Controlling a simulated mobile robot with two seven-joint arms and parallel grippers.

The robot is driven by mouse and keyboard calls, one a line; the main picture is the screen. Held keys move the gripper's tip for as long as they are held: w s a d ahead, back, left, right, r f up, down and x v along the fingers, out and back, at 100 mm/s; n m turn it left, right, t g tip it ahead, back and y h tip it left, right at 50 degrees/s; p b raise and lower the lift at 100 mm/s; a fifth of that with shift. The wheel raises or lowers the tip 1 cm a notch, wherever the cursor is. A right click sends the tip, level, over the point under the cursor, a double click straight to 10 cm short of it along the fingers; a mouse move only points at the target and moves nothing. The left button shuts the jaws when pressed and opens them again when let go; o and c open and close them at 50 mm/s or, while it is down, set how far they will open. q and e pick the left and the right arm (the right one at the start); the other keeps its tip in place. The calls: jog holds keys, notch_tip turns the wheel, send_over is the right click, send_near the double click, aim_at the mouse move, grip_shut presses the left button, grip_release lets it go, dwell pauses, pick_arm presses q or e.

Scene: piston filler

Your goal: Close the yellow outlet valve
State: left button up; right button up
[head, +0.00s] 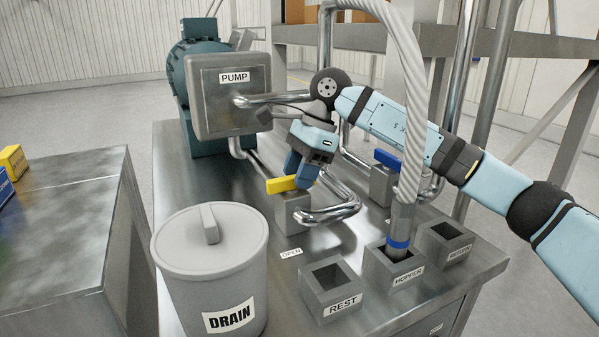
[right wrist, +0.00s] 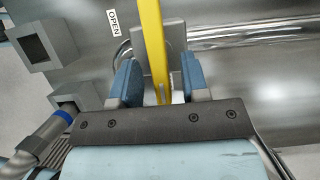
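The yellow outlet valve handle (head: 281,185) sits on a grey valve block (head: 293,214) on the metal bench, and its free end points left in the head view. The handle (right wrist: 153,40) also shows in the right wrist view, reaching between the blue fingers. My right gripper (head: 301,172) is over the handle from above. In the right wrist view the right gripper (right wrist: 158,82) is open, with a gap between the handle and each finger. An OPEN label (head: 291,253) lies on the bench in front of the valve. My left gripper is not in view.
A blue-handled valve (head: 388,158) stands to the right. A lidded DRAIN bucket (head: 205,262) is front left. REST (head: 333,292), HOPPER (head: 395,273) and third (head: 446,243) sockets line the front; a hose (head: 403,215) stands in HOPPER. The PUMP box (head: 230,98) and pipes are behind.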

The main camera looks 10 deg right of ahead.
jog(key=v, duration=1.4)
jog(key=shift+p, duration=0.3)
